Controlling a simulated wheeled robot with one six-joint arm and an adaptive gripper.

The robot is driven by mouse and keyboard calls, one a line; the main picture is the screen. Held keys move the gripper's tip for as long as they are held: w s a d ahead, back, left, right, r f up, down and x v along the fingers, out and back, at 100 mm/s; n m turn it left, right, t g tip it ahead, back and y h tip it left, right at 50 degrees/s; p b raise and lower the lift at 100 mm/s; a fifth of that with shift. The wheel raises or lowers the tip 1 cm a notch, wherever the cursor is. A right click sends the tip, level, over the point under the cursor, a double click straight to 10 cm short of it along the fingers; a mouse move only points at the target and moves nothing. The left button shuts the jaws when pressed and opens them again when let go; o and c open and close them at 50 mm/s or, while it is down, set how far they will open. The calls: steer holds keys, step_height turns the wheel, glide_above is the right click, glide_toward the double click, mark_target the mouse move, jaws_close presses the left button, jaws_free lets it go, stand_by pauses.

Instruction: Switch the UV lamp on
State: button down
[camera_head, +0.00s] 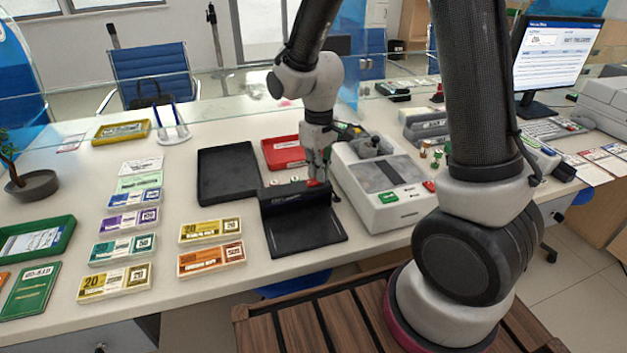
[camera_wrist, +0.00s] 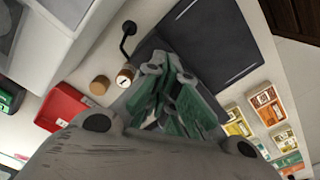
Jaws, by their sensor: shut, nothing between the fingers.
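The UV lamp is a black unit with a raised hood (camera_head: 283,198) and a flat dark base plate (camera_head: 305,236), standing on the counter. A small red part (camera_head: 313,183) shows at the right end of the hood, and I take it for the switch. My gripper (camera_head: 318,178) points down at that end, its tips right by the red part. I cannot tell whether they touch it. In the wrist view the gripper (camera_wrist: 172,112) is shut and empty, with green finger pads together. The dark base plate (camera_wrist: 225,45) lies beyond the fingers there, and the fingers hide the red part.
A white counting machine (camera_head: 385,187) stands close on the right. A black tray (camera_head: 226,174) and a red tray (camera_head: 283,152) lie behind and left. Banknote bundles (camera_head: 212,259) lie to the left. Two small round stamps stand beside the fingers, one of them wooden (camera_wrist: 100,85).

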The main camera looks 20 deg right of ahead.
steer(key=shift+f, duration=0.35)
steer(key=shift+r, duration=3.5)
steer(key=s+d+r+m+t, duration=0.2)
steer(key=s+d+r+m, duration=0.1)
steer(key=s+d+r, duration=0.4)
steer(key=s+d+r+m+t, duration=0.2)
steer(key=s+d+r, duration=0.6)
steer(key=s, duration=0.4)
steer(key=shift+m, duration=0.5)
